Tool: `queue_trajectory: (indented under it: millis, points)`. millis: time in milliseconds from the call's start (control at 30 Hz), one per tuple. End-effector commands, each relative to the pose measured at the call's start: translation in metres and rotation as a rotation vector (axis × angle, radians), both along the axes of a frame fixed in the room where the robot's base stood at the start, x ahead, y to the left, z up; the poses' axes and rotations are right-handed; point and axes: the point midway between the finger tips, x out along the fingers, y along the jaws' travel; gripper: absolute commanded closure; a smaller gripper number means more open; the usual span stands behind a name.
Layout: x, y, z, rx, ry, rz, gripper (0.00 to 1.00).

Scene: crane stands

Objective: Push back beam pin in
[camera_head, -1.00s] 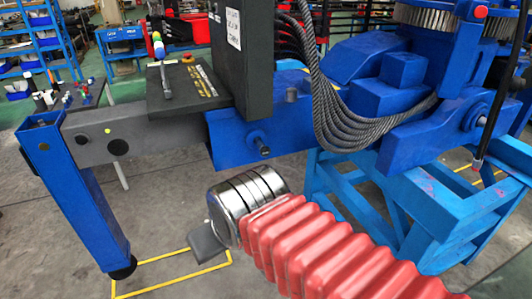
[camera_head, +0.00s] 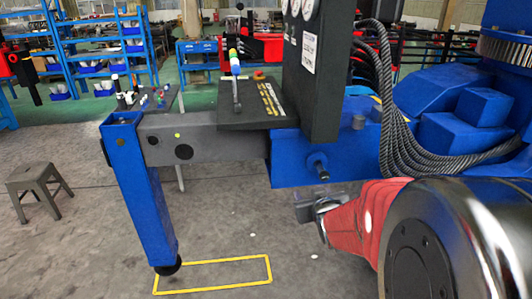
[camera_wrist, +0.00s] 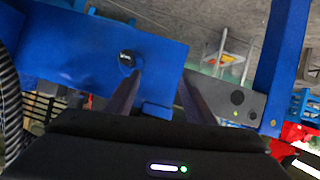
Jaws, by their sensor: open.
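The beam pin (camera_head: 319,168) sticks out of the side of the blue beam (camera_head: 290,150), near the end where the grey inner beam (camera_head: 205,138) comes out. In the wrist view the pin (camera_wrist: 128,60) shows end-on, its round end standing out from the blue face. My gripper (camera_head: 303,207) is below and close to the pin in the head view, at the end of my red-sleeved arm. In the wrist view its two dark fingers (camera_wrist: 160,92) are apart with nothing between them. The pin lies just beyond the left finger's tip; I cannot tell whether they touch.
A blue leg (camera_head: 145,205) stands at the grey beam's end, over a yellow floor outline (camera_head: 213,290). A dark control panel (camera_head: 250,105) sits on top of the beam. Thick cables (camera_head: 395,120) hang at the right. A stool (camera_head: 38,185) stands at the left. The floor between is clear.

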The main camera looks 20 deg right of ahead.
Motion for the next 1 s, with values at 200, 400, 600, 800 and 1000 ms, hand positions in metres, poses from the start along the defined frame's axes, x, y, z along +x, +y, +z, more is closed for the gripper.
queue_trajectory:
  millis: [200, 400, 600, 800, 1000]
  points:
    - [0.008, -0.039, -0.022, -0.009, -0.122, 0.008, 0.51]
    - [0.004, -0.066, -0.037, -0.002, -0.253, 0.023, 0.51]
    - [-0.009, -0.086, -0.049, 0.021, -0.388, 0.033, 0.51]
    - [-0.020, -0.094, -0.052, 0.036, -0.471, 0.040, 0.51]
    - [-0.021, -0.095, -0.051, 0.036, -0.484, 0.041, 0.51]
